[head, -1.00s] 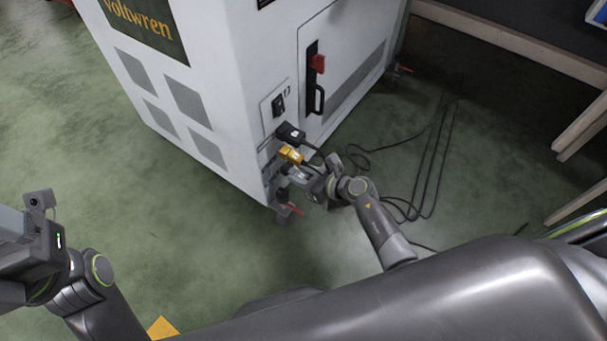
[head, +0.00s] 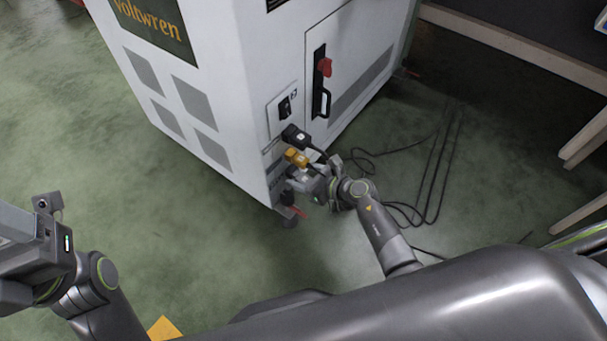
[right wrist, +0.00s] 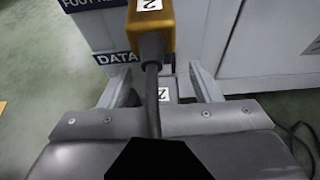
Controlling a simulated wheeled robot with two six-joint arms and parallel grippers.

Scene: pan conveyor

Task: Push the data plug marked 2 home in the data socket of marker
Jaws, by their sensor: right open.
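The data plug marked 2 (right wrist: 172,94) shows in the right wrist view below the DATA label, partly hidden by a cable and my gripper. My right gripper (right wrist: 163,88) is open, with one finger on each side of this plug. In the head view my right gripper (head: 306,184) is at the cabinet's lower corner, below the yellow plug (head: 297,157). The data socket itself is hidden. The yellow plug, also marked 2, shows above in the right wrist view (right wrist: 152,28). My left gripper (head: 35,245) is at the left edge; its fingertips do not show.
A red-handled foot part (head: 293,212) is just below my right gripper. Black cables (head: 440,170) lie on the green floor at right.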

